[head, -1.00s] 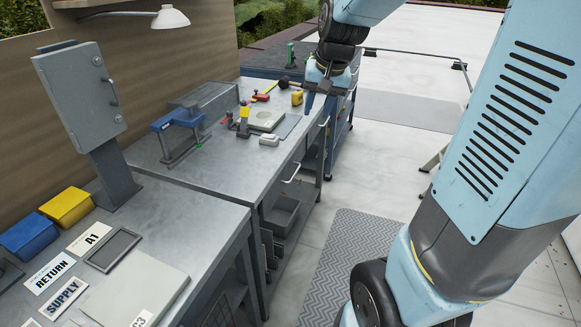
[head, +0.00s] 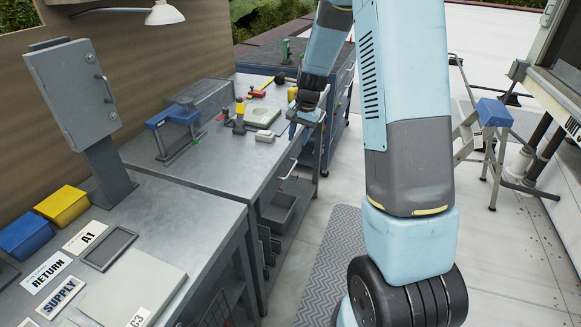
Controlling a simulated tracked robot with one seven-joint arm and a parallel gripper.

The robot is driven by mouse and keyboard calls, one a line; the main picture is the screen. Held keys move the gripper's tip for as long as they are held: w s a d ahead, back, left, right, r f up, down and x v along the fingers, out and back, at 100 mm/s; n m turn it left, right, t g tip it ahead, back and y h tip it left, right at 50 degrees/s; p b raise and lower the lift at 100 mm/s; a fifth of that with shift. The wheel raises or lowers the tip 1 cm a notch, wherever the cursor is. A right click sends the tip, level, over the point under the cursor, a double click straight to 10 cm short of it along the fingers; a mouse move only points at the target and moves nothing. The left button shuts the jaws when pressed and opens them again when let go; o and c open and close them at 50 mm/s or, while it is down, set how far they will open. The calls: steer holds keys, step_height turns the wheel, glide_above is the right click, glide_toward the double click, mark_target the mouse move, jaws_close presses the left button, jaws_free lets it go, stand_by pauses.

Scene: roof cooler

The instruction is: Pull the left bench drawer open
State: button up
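The metal workbench (head: 205,172) runs along the wall. A pale bar handle (head: 288,170) shows on its front below the top, at the nearer, left drawer; that drawer looks shut, and its face is seen only at a steep angle. My gripper (head: 299,116) is farther along the bench, at its front edge near the far end. It is apart from the handle, above and beyond it. It is small and dark here, and I cannot see whether its fingers are open or shut. Part of the bench front below it is hidden.
A blue clamp stand (head: 172,118), a yellow-topped tool (head: 239,110) and a grey plate (head: 262,110) stand on the bench. A grey bin (head: 279,208) sits on the shelf below. A patterned mat (head: 328,255) lies in the aisle. A step stool (head: 488,125) stands to the right.

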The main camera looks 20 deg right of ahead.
mark_target(291, 171)
steer(key=f, duration=0.4)
steer(key=w+a+f, duration=0.1)
steer(key=f, duration=0.4)
steer(key=a+f, duration=0.1)
steer(key=f, duration=0.3)
steer(key=shift+w+f, duration=0.15)
steer(key=shift+w, duration=0.05)
jaws_close()
steer(key=shift+a, duration=0.2)
stand_by(0.9)
